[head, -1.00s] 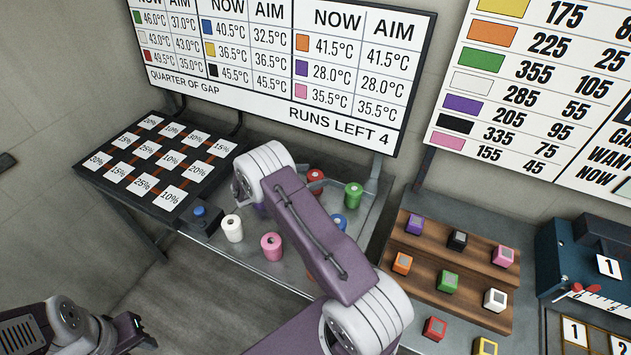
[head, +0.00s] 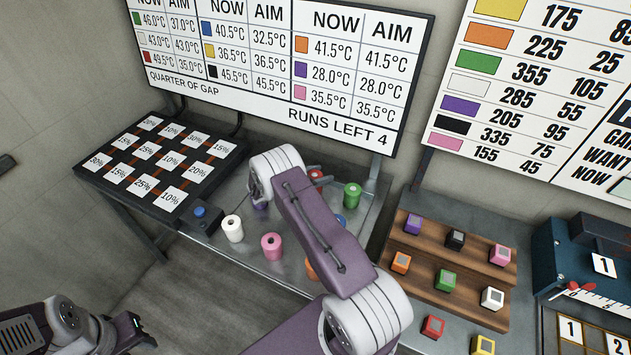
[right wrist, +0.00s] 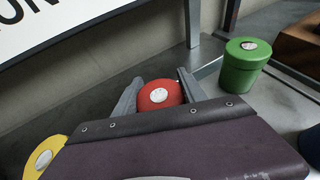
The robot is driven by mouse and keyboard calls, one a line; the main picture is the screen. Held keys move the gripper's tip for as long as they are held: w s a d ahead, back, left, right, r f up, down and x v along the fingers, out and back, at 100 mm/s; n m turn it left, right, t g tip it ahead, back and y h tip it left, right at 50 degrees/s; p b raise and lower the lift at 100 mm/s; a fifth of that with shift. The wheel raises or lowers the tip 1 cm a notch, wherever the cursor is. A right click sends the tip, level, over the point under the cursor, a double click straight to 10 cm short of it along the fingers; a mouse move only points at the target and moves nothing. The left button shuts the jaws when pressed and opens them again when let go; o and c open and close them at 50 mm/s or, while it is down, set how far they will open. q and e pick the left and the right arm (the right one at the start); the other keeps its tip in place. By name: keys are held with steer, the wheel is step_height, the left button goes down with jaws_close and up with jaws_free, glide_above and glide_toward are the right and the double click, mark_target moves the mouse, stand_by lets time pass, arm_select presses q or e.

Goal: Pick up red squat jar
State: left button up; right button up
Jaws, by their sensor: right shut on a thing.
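The red squat jar (right wrist: 160,96) has a round pale label on its lid. In the right wrist view it sits between the two grey fingers of my right gripper (right wrist: 158,82), which is shut on it. Its lower part is hidden behind my purple wrist. In the head view only a bit of the red jar (head: 316,175) shows behind my right arm, and the right fingers are hidden. I cannot tell whether the jar is lifted. My left gripper (head: 137,332) is at the lower left, far from the jars; its fingers are not clear.
A green jar (head: 352,194) stands close right of the red one. White (head: 232,229), pink (head: 271,246), orange (head: 311,269), blue (head: 340,221) and purple (head: 260,205) jars share the metal table. A yellow jar (right wrist: 44,157) is near my wrist. A wooden step rack (head: 400,285) holds coloured cubes.

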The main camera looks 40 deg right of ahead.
steer(key=s+r, duration=0.3)
steer(key=s, duration=0.1)
steer(key=s+d+r, duration=0.1)
steer(key=s+r, duration=0.2)
steer(key=r, duration=0.1)
steer(key=s+r+b, duration=0.1)
steer(key=s+r, duration=0.3)
steer(key=shift+s+d, duration=0.25)
steer(key=shift+s, duration=0.05)
